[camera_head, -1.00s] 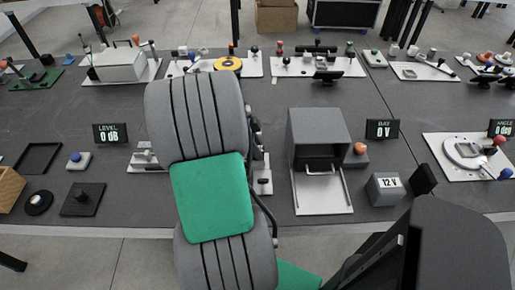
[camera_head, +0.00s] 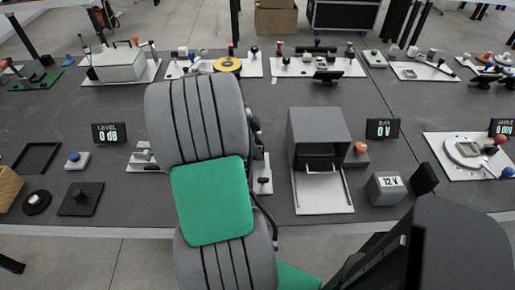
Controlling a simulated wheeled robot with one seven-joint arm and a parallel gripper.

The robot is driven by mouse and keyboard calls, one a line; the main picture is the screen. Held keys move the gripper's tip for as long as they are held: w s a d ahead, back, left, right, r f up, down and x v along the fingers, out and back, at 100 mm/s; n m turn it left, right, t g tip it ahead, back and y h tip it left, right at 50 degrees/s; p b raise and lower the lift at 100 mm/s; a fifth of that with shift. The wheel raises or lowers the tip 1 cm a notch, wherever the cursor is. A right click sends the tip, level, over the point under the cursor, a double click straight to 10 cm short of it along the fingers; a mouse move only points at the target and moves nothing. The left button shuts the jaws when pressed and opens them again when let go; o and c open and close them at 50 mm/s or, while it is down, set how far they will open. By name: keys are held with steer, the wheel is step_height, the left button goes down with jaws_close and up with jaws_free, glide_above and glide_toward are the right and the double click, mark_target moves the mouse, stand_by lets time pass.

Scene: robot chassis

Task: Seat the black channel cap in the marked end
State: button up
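I cannot clearly make out a black channel cap or a marked end. Small black pieces that show are a square plate (camera_head: 80,199) and a round disc (camera_head: 37,202) at the left front of the bench, and a black block (camera_head: 424,178) at the right. My grey arm with a green panel (camera_head: 212,200) crosses the middle of the view and hides part of the bench behind it. My gripper is not visible, so neither its opening nor anything in it can be seen.
A grey box (camera_head: 319,128) with a dark front opening stands on a pale plate right of my arm. An empty black frame (camera_head: 37,157) lies at left.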

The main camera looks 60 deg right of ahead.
steer(key=shift+s+a+f, duration=0.25)
steer(key=shift+a+f, duration=0.3)
steer(key=shift+f, duration=0.3)
steer(key=shift+r+y, duration=0.25)
steer(key=shift+y, duration=0.05)
steer(key=d+p+v, duration=0.1)
steer(key=p+v, duration=0.2)
steer(key=v, duration=1)
steer(key=w+a+r+n+t+h, duration=0.1)
steer(key=w+a+n+t, duration=0.1)
steer(key=w+a+n, duration=0.6)
steer(key=w+a+f+n+t+y, duration=0.1)
steer(key=a+n+t, duration=0.1)
steer(key=a+n, duration=0.9)
steer(key=w+a+f+n+t+y, duration=0.1)
steer(key=w+a+n+t, duration=0.1)
steer(key=a+n, duration=1)
steer(key=a+t, duration=0.1)
steer(key=a, duration=0.4)
steer(key=shift+f+y, duration=0.25)
steer(key=shift+y, duration=0.15)
